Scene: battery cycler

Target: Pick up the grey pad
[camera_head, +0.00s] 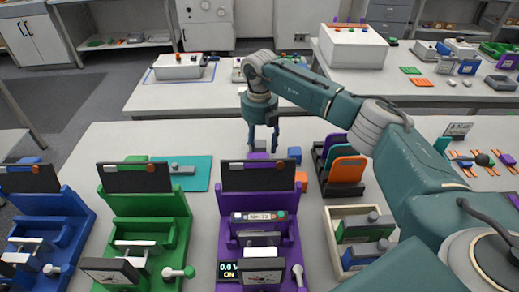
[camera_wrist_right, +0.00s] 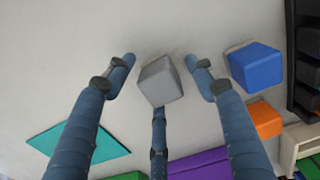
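The grey pad (camera_wrist_right: 160,82) is a small grey block on the pale tabletop, in the middle of the right wrist view. In the head view it shows as a small grey patch (camera_head: 260,144) between my fingers, partly hidden. My right gripper (camera_head: 263,142) points down over it behind the purple station. In the wrist view the right gripper (camera_wrist_right: 160,66) is open, with fingers spread to the left, right and below the pad. Gaps show between the side fingers and the pad; I cannot tell whether the lower finger touches it. My left gripper is not in view.
A blue block (camera_wrist_right: 256,66) and an orange block (camera_wrist_right: 264,119) stand close right of the pad. A teal mat (camera_head: 200,172) lies to the left. The purple station (camera_head: 258,212) stands in front. A dark rack (camera_head: 329,184) with colored plates stands right.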

